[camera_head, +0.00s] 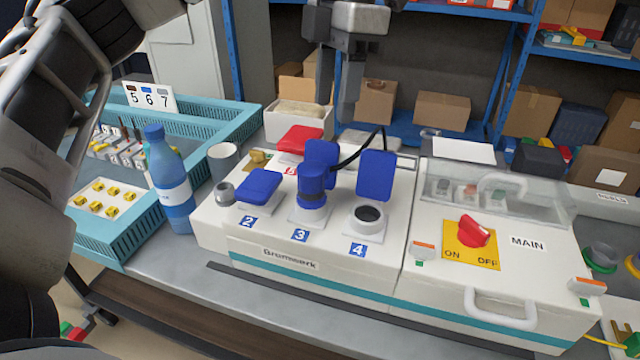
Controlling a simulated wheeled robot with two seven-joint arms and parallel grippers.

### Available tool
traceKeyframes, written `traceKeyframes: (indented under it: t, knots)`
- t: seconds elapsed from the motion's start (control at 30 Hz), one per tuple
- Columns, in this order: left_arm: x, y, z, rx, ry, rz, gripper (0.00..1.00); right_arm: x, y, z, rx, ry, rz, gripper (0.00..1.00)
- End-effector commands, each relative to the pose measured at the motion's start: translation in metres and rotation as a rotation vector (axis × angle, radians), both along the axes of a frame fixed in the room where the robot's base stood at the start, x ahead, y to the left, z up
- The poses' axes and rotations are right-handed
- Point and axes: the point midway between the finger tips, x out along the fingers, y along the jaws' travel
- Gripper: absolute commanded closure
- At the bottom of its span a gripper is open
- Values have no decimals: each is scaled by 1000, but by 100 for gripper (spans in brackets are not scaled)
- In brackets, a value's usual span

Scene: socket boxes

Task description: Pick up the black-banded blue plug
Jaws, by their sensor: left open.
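The blue plug (313,187) stands upright in the socket numbered 3 on the white socket box (290,248). A black cable (357,150) arcs from the plug to the right, behind the raised blue lid of socket 4. My left gripper (334,106) is open and empty, pointing down above and behind the plug, apart from it. My right gripper is not in view.
Socket 4 (368,216) is empty with its lid raised; the lid of socket 2 (258,187) is nearly flat. A red switch (473,231) and clear cover (480,185) are at right.

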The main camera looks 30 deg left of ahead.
Motion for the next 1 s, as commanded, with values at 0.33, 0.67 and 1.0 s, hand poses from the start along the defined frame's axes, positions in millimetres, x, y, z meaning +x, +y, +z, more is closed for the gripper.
traceKeyframes:
  t: [0.33,0.67,1.0]
  knots:
    - [-8,20,-41,54,-10,29,52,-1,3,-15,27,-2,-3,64]
    - [-15,23,-91,53,-13,29,52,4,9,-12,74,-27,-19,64]
    - [-19,28,-124,53,-13,29,52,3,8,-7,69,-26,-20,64]
